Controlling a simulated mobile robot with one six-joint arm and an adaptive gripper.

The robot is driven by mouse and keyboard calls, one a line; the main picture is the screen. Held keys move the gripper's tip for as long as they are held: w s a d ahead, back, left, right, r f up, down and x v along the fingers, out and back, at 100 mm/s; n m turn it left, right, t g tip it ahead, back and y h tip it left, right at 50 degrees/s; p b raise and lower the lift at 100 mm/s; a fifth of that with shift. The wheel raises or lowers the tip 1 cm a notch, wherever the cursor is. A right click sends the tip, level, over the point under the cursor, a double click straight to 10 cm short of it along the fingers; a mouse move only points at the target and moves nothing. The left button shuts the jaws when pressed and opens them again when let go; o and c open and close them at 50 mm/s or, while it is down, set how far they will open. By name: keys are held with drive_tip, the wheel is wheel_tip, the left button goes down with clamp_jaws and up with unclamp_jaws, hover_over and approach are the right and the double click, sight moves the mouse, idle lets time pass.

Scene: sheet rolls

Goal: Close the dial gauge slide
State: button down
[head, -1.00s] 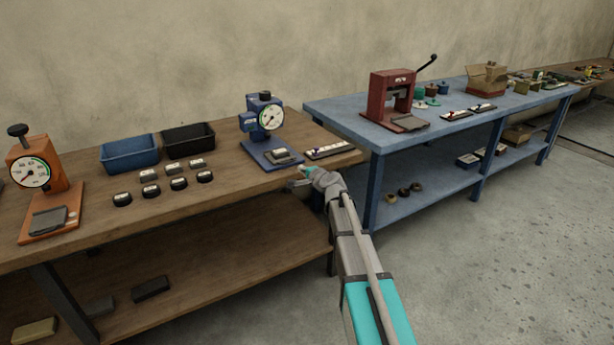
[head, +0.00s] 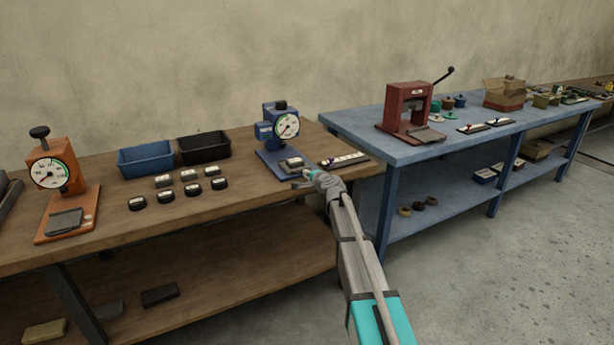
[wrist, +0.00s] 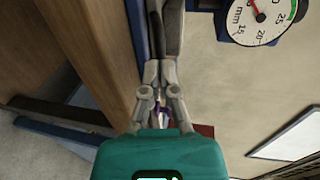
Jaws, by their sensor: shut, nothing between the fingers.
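The blue dial gauge (head: 282,130) stands near the right end of the wooden bench, with its white dial facing forward. Its slide (head: 292,163), a grey tray-like piece, sits low at the front of the blue base. In the wrist view the dial (wrist: 258,14) shows at the upper right. My gripper (head: 302,182) is at the front of the gauge, close to the slide. In the wrist view my gripper (wrist: 160,72) is shut and empty, its fingertips close to the slide's dark edge. I cannot tell whether they touch it.
A white strip with small parts (head: 345,159) lies right of the gauge. Several dark blocks (head: 190,190), a blue bin (head: 146,160) and a black bin (head: 204,148) are to the left. An orange gauge (head: 62,185) stands further left. A blue table (head: 365,135) holds a red press (head: 408,108).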

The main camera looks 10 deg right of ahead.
sight(294, 159)
drive_tip(key=x, duration=0.4)
drive_tip(key=r+x, duration=0.1)
drive_tip(key=x, duration=0.3)
drive_tip(key=r+x, duration=0.1)
drive_tip(key=x, duration=0.2)
drive_tip(key=shift+w+a, duration=0.2)
drive_tip(key=shift+w, duration=0.4)
drive_tip(key=shift+w+r, duration=0.1)
drive_tip(key=shift+r, duration=0.05)
drive_tip(key=shift+a, duration=0.1)
drive_tip(key=shift+s+r, duration=0.1)
drive_tip(key=shift+s, duration=0.45)
drive_tip(key=p+v, duration=0.3)
drive_tip(key=v, duration=1)
drive_tip(key=shift+d, duration=0.3)
drive_tip(key=shift+s, duration=0.1)
